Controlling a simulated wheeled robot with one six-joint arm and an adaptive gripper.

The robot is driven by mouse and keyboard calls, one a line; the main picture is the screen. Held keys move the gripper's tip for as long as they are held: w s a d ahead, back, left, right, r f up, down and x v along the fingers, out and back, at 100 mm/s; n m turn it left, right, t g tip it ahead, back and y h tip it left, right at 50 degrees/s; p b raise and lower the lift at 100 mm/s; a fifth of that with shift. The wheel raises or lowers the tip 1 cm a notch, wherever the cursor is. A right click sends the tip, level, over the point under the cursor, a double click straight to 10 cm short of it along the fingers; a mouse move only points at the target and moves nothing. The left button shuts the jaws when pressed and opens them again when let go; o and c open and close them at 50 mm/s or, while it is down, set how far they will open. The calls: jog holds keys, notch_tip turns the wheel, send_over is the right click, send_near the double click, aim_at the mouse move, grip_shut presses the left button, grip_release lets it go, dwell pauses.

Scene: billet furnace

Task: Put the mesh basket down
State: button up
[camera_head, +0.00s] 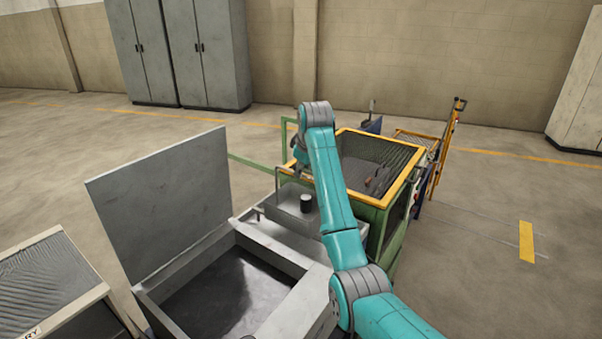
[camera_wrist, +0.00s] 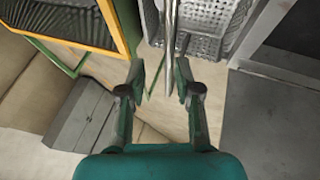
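The grey mesh basket (camera_head: 285,207) sits at the ledge beside the open metal box, with a small dark cylinder (camera_head: 306,203) at it. In the wrist view the basket (camera_wrist: 228,18) is at the top, beyond the fingertips, with a thin bright bar (camera_wrist: 170,30) running down over it. My gripper (camera_wrist: 160,78) has its two fingers apart. Floor shows between them, and the bar's lower end lies near the right finger. I see no finger closed on it. In the head view my arm mostly hides the gripper.
The open metal box (camera_head: 150,298) with its raised lid (camera_head: 160,195) stands left of the basket. A green cabinet with a yellow-framed mesh top (camera_head: 362,198) stands close on the right. A low bench (camera_head: 95,300) is at lower left. Floor at right is mostly clear.

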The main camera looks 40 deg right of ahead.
jog(key=v, duration=0.8)
jog(key=shift+r, duration=0.3)
jog(key=shift+s, duration=0.15)
